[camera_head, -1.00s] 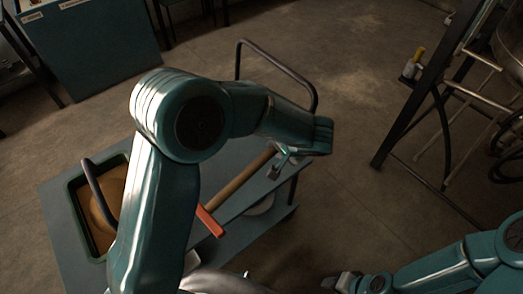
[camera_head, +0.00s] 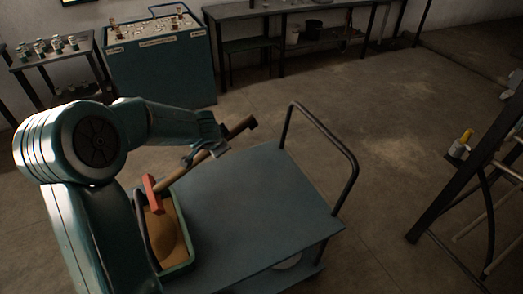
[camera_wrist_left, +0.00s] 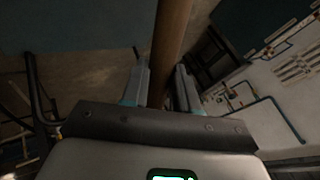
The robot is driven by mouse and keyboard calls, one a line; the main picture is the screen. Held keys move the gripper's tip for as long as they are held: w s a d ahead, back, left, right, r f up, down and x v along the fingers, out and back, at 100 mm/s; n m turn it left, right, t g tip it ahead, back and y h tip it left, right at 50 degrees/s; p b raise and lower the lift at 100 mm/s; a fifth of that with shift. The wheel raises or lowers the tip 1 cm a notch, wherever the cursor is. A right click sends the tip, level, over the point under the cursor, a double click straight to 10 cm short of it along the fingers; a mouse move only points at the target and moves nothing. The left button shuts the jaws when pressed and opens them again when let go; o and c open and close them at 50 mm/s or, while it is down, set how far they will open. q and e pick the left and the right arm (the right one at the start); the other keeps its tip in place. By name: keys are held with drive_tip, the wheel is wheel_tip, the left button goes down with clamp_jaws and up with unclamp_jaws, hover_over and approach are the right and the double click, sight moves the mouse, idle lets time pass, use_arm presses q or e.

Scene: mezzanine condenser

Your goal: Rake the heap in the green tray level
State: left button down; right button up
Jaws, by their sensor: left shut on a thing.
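The green tray (camera_head: 187,263) sits at the left end of the blue-grey cart, partly hidden behind my left arm. A rounded tan heap (camera_head: 163,238) fills its middle. My left gripper (camera_head: 206,153) is shut on the wooden handle of the rake (camera_head: 182,174), and the handle also shows between the fingers in the left wrist view (camera_wrist_left: 171,45). The rake's red head (camera_head: 151,194) shows at the tray's far end in the head view; I cannot tell whether it touches the heap. My right gripper is out of view.
The cart top (camera_head: 240,205) is bare right of the tray. A dark push handle (camera_head: 325,145) rises at its right end, and another bar (camera_head: 141,225) stands by the tray. A teal console (camera_head: 160,75) stands behind. A dark frame (camera_head: 465,175) stands at right.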

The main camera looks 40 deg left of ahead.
sight(208, 154)
use_arm(q)
drive_tip(key=a, duration=0.1)
drive_tip(key=s+a, duration=0.1)
drive_tip(key=s+a+n, duration=0.1)
drive_tip(key=shift+r, duration=0.25)
drive_tip(key=shift+s+a+f, duration=0.1)
drive_tip(key=shift+s+f, duration=0.05)
drive_tip(key=shift+f+b, duration=0.35)
drive_tip(key=shift+f, duration=0.1)
wheel_tip(208, 154, down, 2)
drive_tip(key=shift+f+b, duration=0.1)
drive_tip(key=shift+b, duration=0.8)
wheel_tip(208, 154, down, 2)
drive_tip(key=shift+f+b, duration=0.1)
drive_tip(key=shift+b, duration=0.8)
wheel_tip(208, 154, down, 12)
drive_tip(key=b, duration=1.2)
